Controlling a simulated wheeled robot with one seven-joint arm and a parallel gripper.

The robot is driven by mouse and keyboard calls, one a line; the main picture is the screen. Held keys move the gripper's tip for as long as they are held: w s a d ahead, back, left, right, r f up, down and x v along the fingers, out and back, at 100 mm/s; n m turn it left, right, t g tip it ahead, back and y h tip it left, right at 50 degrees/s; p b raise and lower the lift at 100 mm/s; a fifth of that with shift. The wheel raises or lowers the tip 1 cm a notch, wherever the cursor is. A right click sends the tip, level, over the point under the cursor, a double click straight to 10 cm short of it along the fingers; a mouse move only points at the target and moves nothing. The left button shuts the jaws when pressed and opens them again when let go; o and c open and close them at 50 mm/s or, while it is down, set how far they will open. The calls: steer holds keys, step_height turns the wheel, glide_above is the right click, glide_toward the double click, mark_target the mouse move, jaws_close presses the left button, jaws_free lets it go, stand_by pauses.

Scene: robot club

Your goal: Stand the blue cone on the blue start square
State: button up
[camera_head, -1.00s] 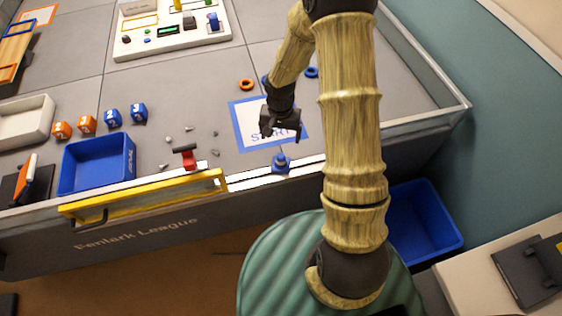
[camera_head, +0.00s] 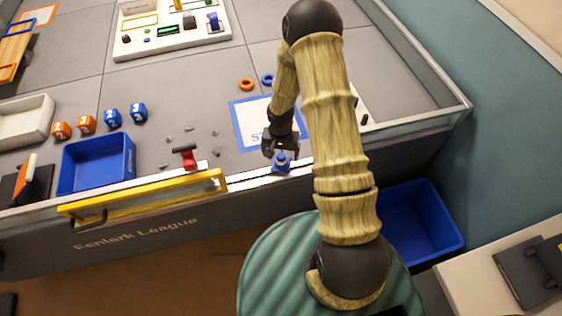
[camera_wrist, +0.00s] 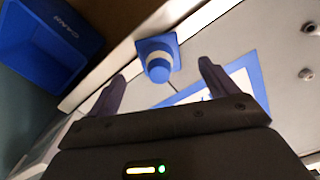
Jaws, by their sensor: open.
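The blue-bordered start square (camera_head: 241,130) lies behind the cone, partly hidden by my arm. Its border also shows in the wrist view (camera_wrist: 241,77). My gripper (camera_head: 279,148) is open and empty, close behind the cone. In the wrist view my gripper (camera_wrist: 163,82) has its two dark fingers apart, the cone not between their tips.
A white front rail (camera_head: 250,181) runs close beside the cone. Small grey bits (camera_head: 190,128) lie left of the square. A blue bin (camera_head: 425,220) is below, right.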

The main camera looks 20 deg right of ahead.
mark_target(281, 155)
steer(key=shift+w+d+f, duration=0.1)
steer(key=shift+f, duration=2.5)
steer(key=c, duration=1.2)
steer(key=shift+r, duration=0.15)
step_height(281, 155, up, 10)
steer(key=shift+f, duration=0.1)
